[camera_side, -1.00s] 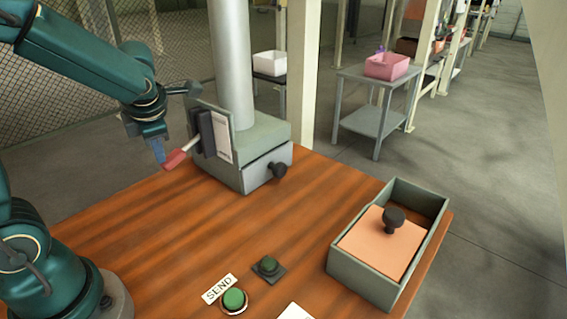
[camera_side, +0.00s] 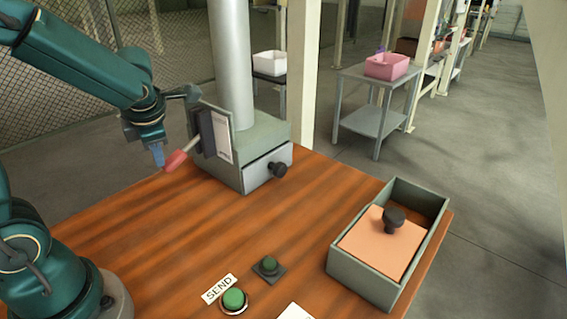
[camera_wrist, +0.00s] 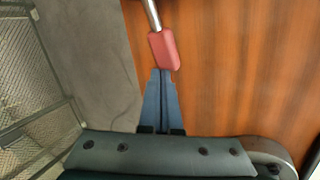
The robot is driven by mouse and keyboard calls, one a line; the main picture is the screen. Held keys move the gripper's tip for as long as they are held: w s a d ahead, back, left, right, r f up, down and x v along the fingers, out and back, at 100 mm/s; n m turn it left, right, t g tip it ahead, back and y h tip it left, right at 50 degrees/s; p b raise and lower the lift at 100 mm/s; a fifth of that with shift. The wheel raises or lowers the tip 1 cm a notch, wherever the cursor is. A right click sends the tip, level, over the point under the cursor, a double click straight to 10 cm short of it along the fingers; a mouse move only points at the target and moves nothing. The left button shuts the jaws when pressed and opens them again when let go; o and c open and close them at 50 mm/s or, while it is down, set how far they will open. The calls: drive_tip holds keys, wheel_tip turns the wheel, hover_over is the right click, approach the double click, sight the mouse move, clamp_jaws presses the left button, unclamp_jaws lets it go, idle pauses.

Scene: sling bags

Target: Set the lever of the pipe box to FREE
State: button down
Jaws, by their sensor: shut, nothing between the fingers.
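The pipe box (camera_side: 263,136) is grey-green and stands at the back of the wooden table, with a thick metal pipe (camera_side: 231,65) rising from it. Its lever has a metal rod and a red handle (camera_side: 174,161), which sticks out to the left and slightly down from a dark plate on the box's side. My gripper (camera_side: 159,163) is shut and empty, its blue fingertips right beside the handle's end. In the wrist view the fingertips (camera_wrist: 161,72) meet the near end of the red handle (camera_wrist: 164,50); contact cannot be told for certain. The lever's label is not readable.
The box has a drawer with a black knob (camera_side: 278,170). An open grey-green tray (camera_side: 358,279) with a peach lid and black knob stands at the right. A green button (camera_side: 234,299) by a SEND label (camera_side: 219,288) is in front. The middle of the table is clear.

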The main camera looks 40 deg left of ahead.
drive_tip(key=shift+r, duration=0.1)
drive_tip(key=w+r, duration=0.5)
drive_tip(key=r, duration=0.4)
drive_tip(key=shift+w, duration=0.2)
idle(1.1)
drive_tip(key=shift+r, duration=0.1)
wheel_tip(320, 180, up, 4)
hover_over(191, 145)
drive_tip(key=shift+w+r, duration=0.15)
drive_tip(key=shift+w, duration=0.1)
idle(0.3)
drive_tip(key=shift+r, duration=0.1)
